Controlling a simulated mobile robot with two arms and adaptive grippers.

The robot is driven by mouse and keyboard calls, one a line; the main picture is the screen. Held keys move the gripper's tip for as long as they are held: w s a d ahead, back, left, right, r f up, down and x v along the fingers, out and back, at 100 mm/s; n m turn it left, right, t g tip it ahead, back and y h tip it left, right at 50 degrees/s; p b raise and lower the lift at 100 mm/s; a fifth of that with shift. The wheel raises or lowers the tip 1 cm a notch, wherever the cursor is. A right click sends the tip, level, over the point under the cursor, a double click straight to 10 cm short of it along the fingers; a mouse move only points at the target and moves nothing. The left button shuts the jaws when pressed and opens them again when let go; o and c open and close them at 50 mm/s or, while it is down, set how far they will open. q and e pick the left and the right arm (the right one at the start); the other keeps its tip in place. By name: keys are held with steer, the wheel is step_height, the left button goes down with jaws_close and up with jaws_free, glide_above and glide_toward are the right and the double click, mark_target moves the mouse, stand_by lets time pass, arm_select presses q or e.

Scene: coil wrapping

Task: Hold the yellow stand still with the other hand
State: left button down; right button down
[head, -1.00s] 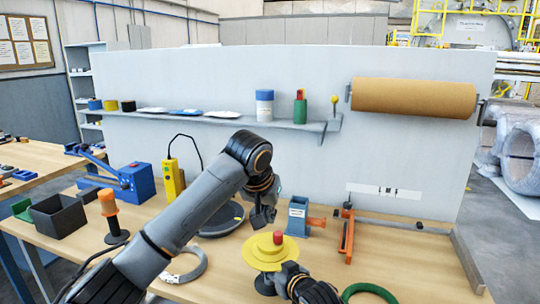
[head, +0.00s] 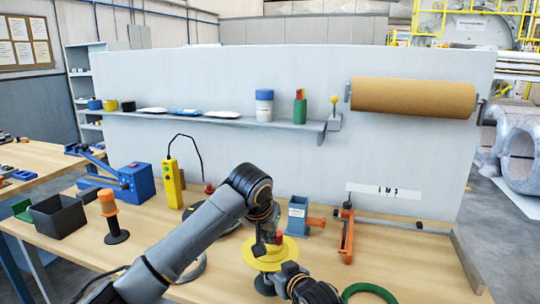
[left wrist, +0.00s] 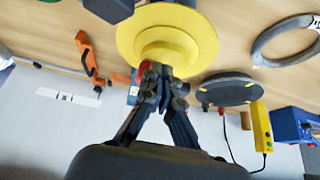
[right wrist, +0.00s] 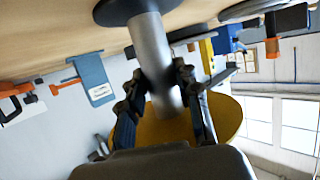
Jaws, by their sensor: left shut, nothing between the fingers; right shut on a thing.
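The yellow stand (head: 252,256) is a stepped yellow disc with a red knob (head: 279,237) on top. In the right wrist view its grey post (right wrist: 150,48) and dark round base (right wrist: 122,10) show, with the disc's underside (right wrist: 228,115) beyond the fingers. My right gripper (right wrist: 160,88) is shut around the post below the disc. My left gripper (left wrist: 158,76) is shut and empty, close above the disc beside the knob. In the head view the left gripper (head: 262,246) covers part of the disc. I cannot tell whether it touches it.
A blue-grey holder (head: 297,216) and an orange clamp tool (head: 346,236) stand behind the stand. A green ring (head: 369,293) lies at its front right. A dark round plate (left wrist: 230,90) and a grey ring (left wrist: 285,42) lie nearby. A brown paper roll (head: 413,97) hangs on the panel.

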arm_select(q)
steer(key=shift+w+d, duration=0.2)
stand_by(0.4)
steer(key=shift+s+d, duration=0.15)
steer(key=shift+d, duration=0.05)
steer(key=shift+s+d, duration=0.1)
steer(key=shift+d, duration=0.6)
arm_select(e)
steer(key=shift+a, duration=0.1)
stand_by(0.3)
arm_select(q)
steer(key=shift+s, duration=0.1)
arm_select(e)
steer(key=shift+s, duration=0.1)
arm_select(q)
steer(key=shift+s, duration=0.3)
step_height(320, 180, up, 6)
stand_by(0.4)
